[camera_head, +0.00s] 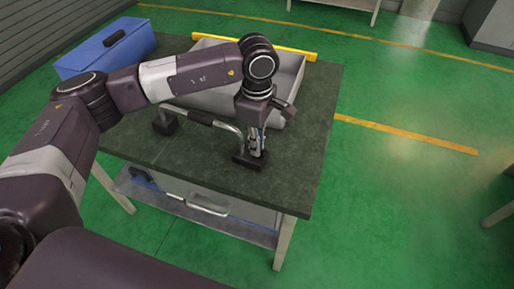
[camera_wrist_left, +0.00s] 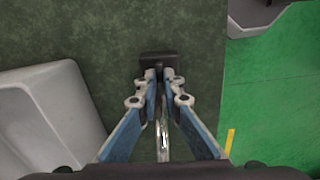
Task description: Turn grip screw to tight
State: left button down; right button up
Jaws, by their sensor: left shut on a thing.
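My left gripper (camera_head: 254,151) points down at the right block. In the left wrist view its fingertips (camera_wrist_left: 160,76) are closed together beside the black block (camera_wrist_left: 158,57), and the metal tube (camera_wrist_left: 163,140) runs between the fingers. The grip screw is not clearly visible; the fingertips hide what they hold. My right gripper is not in view.
A grey bin (camera_head: 291,64) stands just behind the gripper; it also shows in the left wrist view (camera_wrist_left: 62,110). A blue toolbox (camera_head: 90,58) is at the table's back left. The dark tabletop (camera_head: 308,160) is clear to the right and front. A shelf (camera_head: 205,212) is below.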

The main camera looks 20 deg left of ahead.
pick_arm(q)
jog(key=shift+r, duration=0.1)
dwell(0.4)
jog(key=c, duration=2.4)
grip_release()
notch_tip(320, 180, up, 12)
